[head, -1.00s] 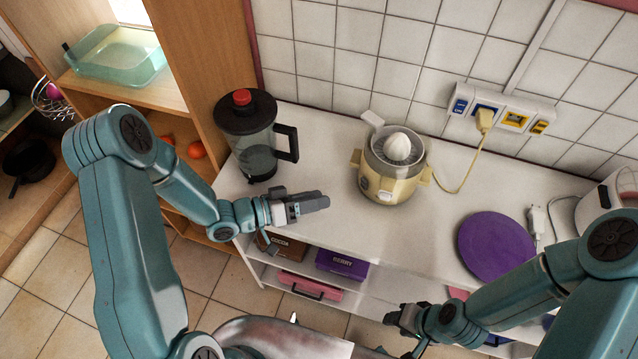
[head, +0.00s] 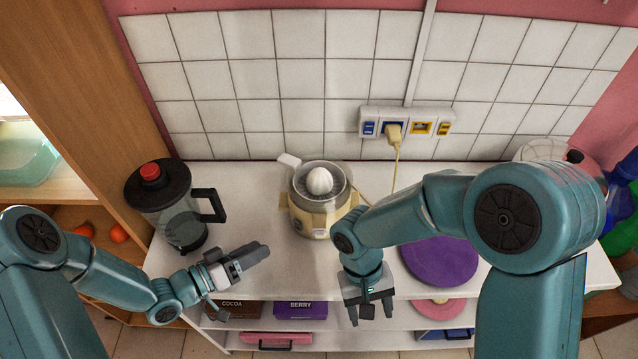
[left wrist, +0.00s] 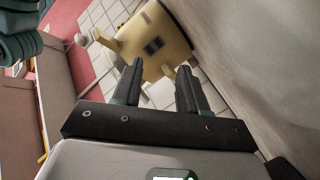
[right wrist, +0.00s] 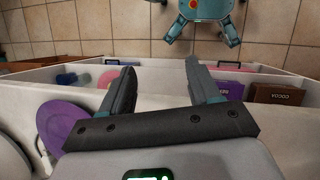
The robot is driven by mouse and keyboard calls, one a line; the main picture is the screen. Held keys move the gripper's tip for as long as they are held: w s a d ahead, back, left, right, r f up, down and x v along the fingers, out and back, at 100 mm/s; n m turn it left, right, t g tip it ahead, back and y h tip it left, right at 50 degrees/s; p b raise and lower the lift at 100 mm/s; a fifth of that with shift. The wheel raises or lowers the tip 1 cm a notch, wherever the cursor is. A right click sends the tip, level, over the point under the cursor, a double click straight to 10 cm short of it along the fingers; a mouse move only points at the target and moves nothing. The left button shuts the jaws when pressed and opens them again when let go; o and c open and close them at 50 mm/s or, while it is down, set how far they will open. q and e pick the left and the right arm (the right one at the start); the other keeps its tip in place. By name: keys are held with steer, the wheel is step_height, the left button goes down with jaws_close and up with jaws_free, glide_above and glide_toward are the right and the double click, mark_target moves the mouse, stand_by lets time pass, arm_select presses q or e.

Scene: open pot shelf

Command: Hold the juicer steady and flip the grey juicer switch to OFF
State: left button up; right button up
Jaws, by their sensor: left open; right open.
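The cream juicer (head: 304,222) stands upright on the white counter in the head view, with a white reamer on top and a spout at its upper left. A small dark grey switch (left wrist: 153,46) shows on its body in the left wrist view; I cannot tell its setting. My left gripper (head: 264,250) is open and empty, left of and in front of the juicer, apart from it. Its fingers point toward the juicer in the left wrist view. My right gripper (head: 370,314) is open and empty, pointing down at the counter's front edge, right of the juicer. My right arm hides part of the counter.
A blender jug (head: 180,215) with a black lid stands left of the juicer. A purple plate (head: 440,265) lies right, partly behind my right arm. A yellow plug (head: 393,132) sits in the wall socket strip. Cocoa and berry boxes (head: 301,309) are on the shelf below.

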arm_select(q)
steer(key=shift+w, duration=0.1)
arm_select(e)
steer(key=w+a+r+m+t, duration=0.15)
steer(key=w+a+r, duration=0.25)
steer(key=w+r, duration=0.4)
step_height(320, 180, up, 16)
steer(key=t+y, duration=0.2)
steer(key=t, duration=0.1)
glide_above(320, 233)
steer(key=shift+m+g, duration=0.25)
step_height(320, 233, down, 16)
steer(key=shift+s+f, duration=0.1)
steer(key=shift+f, duration=0.1)
jaws_close()
